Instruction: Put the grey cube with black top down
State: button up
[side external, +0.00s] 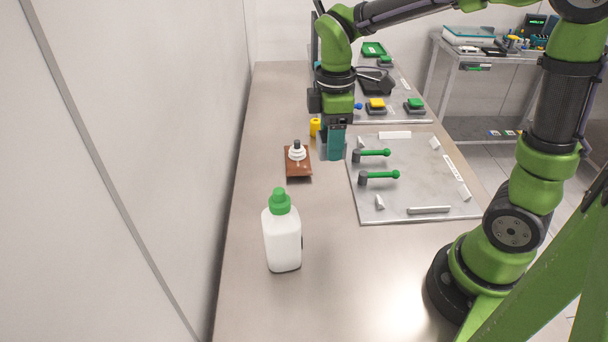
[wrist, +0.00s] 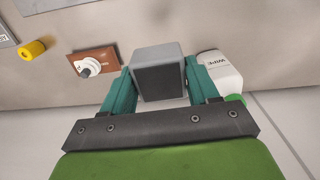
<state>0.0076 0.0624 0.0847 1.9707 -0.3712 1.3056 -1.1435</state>
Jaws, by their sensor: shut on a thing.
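The grey cube with black top (wrist: 159,75) is between the two teal fingers of my gripper (wrist: 160,82) in the wrist view. Its black face is toward the camera and its grey sides show around it. The gripper is shut on it. In the side external view my gripper (side external: 335,145) points down over the table, between the brown board and the metal plate. The cube is mostly hidden there behind the teal fingers. I cannot tell whether the cube touches the table.
A brown board with a white stepped knob (side external: 297,153) lies left of my gripper. A yellow cylinder (side external: 315,127) stands close behind. A white bottle with green cap (side external: 282,238) stands nearer the camera. A metal plate with green-handled levers (side external: 415,199) lies right. Table between board and bottle is clear.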

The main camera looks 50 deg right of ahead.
jog(key=r, duration=0.4)
jog(key=shift+a+r, duration=0.1)
jog(key=shift+a, duration=0.1)
jog(key=s+a+n, duration=0.2)
jog(key=a+n, duration=0.4)
jog(key=a, duration=0.4)
jog(key=n, duration=1.1)
send_over(296, 324)
notch_tip(296, 324, down, 21)
jog(key=shift+f, duration=0.1)
jog(key=o, duration=1.1)
